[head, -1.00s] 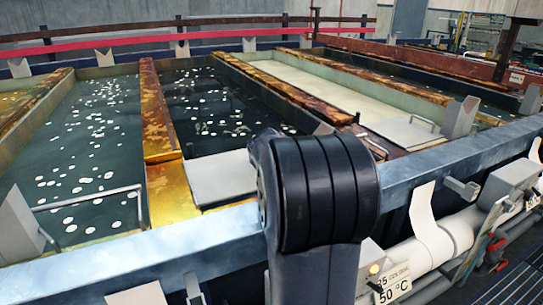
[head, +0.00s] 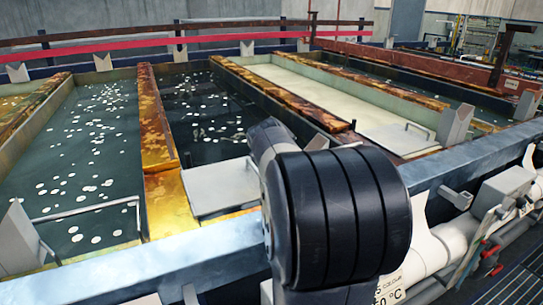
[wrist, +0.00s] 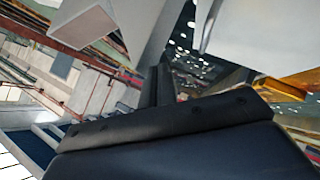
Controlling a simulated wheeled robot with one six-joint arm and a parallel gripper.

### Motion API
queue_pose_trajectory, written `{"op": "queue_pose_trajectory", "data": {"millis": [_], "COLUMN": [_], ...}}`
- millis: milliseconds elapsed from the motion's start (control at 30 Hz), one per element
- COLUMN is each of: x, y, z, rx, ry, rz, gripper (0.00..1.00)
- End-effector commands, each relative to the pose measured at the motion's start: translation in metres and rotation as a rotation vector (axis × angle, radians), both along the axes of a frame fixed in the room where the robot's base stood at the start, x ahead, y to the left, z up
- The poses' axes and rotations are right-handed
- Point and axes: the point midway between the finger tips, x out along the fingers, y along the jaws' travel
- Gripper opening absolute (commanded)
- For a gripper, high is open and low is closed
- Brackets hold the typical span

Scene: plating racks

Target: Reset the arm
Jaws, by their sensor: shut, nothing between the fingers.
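My arm's thick black ribbed joint stands in the front middle of the head view, with a grey arm part just behind its upper left. It hides part of the tank's front rail. My gripper (wrist: 160,82) shows in the wrist view as a dark wide body with two narrow black fingers close together. It is shut, and nothing shows held in it. The gripper is not visible in the head view. The wrist view is strongly tilted, and large pale grey angular shapes (wrist: 240,35) fill its top, near the fingers; I cannot tell what they are.
Dark liquid tanks with white floating discs (head: 95,175) lie beyond the blue-grey front rail (head: 460,162). A rusty yellow divider (head: 160,150) separates two tanks. A pale lidded tank (head: 320,88) is at centre right. Pipes and a white cylinder (head: 440,240) run along the near right.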

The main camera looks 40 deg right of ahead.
Motion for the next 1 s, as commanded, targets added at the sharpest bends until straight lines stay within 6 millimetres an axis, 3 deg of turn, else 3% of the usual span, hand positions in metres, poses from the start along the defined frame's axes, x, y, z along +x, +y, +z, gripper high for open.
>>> {"op": "queue_pose_trajectory", "data": {"millis": [200, 400, 800, 1000], "x": [-0.028, -0.040, -0.041, -0.029], "y": [0.005, 0.008, 0.008, 0.006], "z": [0.028, 0.039, 0.040, 0.027], "rx": [0.000, 0.000, 0.001, 0.002], "ry": [-0.002, 0.001, 0.002, 0.004], "rz": [-0.001, -0.001, 0.001, 0.001], "gripper": [0.00, 0.00, 0.00, 0.00]}}
